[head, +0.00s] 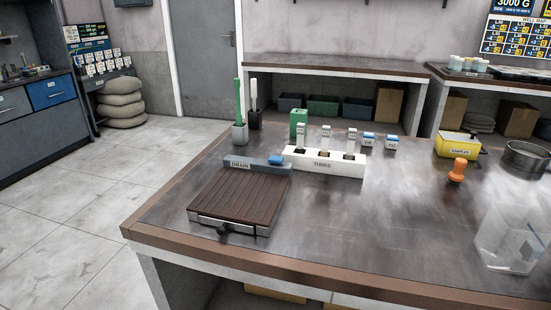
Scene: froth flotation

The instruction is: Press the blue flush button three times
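A blue button (276,160) sits on top of the grey block at the back of the drain unit, at its right end. The block carries a label reading DRAIN (241,166). The brown slatted drain tray (240,195) lies in front of the block, on the near left part of the table. From this view I cannot tell whether the button is pressed down. Neither of my grippers shows in the head view.
A white tube rack (322,168) stands just right of the button on the dark table (365,225). Behind are a green container (298,122) and brushes in holders (240,133). An orange-handled tool (457,170), yellow bin (456,146) and clear box (505,245) stand right.

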